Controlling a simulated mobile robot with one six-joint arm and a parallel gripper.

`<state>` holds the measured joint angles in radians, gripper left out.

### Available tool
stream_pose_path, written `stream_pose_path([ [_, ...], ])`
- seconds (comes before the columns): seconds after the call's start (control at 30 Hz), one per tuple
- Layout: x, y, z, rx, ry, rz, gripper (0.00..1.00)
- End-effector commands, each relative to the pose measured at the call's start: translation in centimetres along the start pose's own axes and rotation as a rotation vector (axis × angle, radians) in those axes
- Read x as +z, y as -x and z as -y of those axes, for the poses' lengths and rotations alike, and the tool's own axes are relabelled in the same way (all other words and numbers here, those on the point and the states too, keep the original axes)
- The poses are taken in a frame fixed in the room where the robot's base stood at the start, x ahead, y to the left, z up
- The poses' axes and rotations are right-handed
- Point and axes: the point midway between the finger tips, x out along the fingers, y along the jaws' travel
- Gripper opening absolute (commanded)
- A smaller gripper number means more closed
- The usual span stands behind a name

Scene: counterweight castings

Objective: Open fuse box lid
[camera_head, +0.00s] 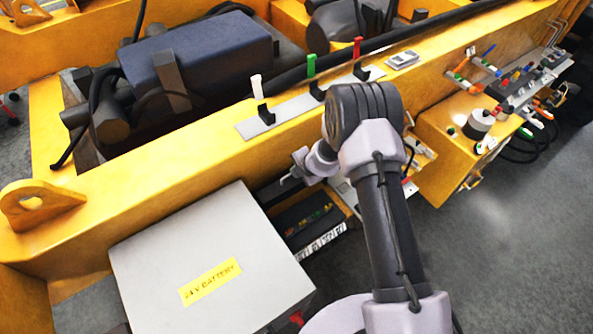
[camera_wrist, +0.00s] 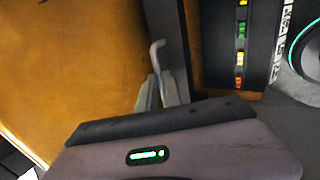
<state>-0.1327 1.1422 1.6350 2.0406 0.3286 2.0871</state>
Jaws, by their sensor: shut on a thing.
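The fuse box (camera_head: 312,222) sits low against the yellow beam, right of the battery. Its coloured fuses and white labels are uncovered; the fuse row (camera_wrist: 240,45) also shows in the wrist view. The dark fuse box lid (camera_wrist: 168,28) stands raised, seen nearly edge-on, between the fuses and the yellow wall; it also shows in the head view (camera_head: 276,189). My gripper (camera_wrist: 161,92) is shut on the lid's bent grey handle (camera_wrist: 157,52). In the head view my gripper (camera_head: 287,181) is at the lid's upper edge, small and partly hidden by my wrist.
A grey battery box (camera_head: 195,270) with a yellow label stands close left of the fuse box. The yellow beam (camera_head: 180,180) runs behind, carrying white, green and red levers (camera_head: 310,70). A yellow cabinet (camera_head: 450,150) with connectors stands right. Grey floor (camera_head: 510,260) is clear at lower right.

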Motion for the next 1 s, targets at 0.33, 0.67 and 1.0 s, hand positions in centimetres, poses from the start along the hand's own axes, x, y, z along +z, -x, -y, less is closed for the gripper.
stream_pose_path([
  [0.33, 0.0, 0.1, -0.2, 0.004, 0.001, 0.0, 0.31],
  [0.67, 0.0, 0.5, -0.1, 0.002, -0.001, 0.0, 0.31],
  [1.0, 0.1, 10.5, -0.3, 0.006, 0.0, 0.002, 0.31],
])
